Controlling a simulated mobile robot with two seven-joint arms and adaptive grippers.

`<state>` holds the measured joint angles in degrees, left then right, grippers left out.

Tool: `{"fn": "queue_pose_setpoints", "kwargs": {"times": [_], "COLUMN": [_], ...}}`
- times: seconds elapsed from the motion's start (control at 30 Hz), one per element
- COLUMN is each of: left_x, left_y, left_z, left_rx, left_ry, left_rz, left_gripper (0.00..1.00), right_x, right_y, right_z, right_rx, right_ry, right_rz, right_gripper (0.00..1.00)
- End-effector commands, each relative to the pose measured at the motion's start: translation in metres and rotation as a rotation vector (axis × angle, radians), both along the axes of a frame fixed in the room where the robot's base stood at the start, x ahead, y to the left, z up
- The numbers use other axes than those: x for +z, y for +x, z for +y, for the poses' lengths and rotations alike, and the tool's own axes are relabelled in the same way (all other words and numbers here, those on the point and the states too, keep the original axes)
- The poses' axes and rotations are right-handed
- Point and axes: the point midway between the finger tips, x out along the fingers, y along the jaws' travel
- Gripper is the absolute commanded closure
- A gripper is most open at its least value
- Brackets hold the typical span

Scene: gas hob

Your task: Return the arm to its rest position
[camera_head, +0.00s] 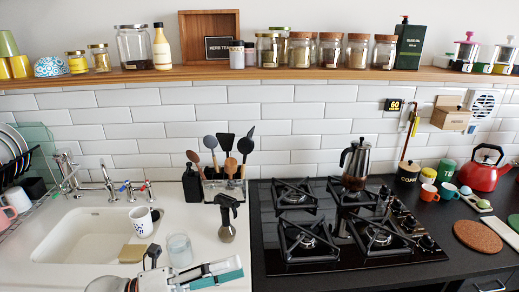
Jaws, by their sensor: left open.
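My left gripper (236,268) is at the bottom of the head view, left of centre, reaching in over the white counter near the sink. Its white, grey and teal fingers point to the right. It is open, and I see nothing held between the fingers. Part of my left arm (108,284) shows at the bottom edge. My right gripper is not in view.
A glass (179,250) stands just behind my left gripper, and a sponge (132,253) lies beside the sink (75,240). A dark-handled object (227,230) stands farther back.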

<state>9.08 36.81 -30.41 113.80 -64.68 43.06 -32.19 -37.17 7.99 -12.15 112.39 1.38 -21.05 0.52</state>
Motion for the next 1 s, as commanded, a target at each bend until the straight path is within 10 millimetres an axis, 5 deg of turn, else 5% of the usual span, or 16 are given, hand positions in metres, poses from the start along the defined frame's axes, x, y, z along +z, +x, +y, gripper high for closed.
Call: {"fn": "queue_pose_setpoints", "kwargs": {"times": [0.17, 0.33, 0.5, 0.7, 0.83, 1.0], "left_x": [-0.032, -0.12, -0.222, -0.306, -0.33, -0.337], "left_y": [0.032, 0.039, 0.001, -0.064, -0.09, -0.097], "left_z": [0.028, 0.08, 0.119, 0.139, 0.143, 0.143], "left_rx": [0.286, 0.579, 0.834, 1.042, 1.109, 1.128], "left_ry": [-0.36, -0.653, -0.864, -1.013, -1.058, -1.072], "left_rz": [0.463, 0.94, 1.347, 1.673, 1.776, 1.807], "left_gripper": [0.32, 0.32, 0.32, 0.32, 0.32, 0.32], "right_x": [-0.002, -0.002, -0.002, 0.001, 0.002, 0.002], "right_y": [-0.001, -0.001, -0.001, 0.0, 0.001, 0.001], "right_z": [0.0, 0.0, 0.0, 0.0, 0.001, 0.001], "right_rx": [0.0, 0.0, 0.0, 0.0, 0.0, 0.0], "right_ry": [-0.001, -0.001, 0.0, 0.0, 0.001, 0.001], "right_rz": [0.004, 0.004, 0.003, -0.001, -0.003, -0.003], "right_gripper": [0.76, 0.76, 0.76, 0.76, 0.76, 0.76]}}
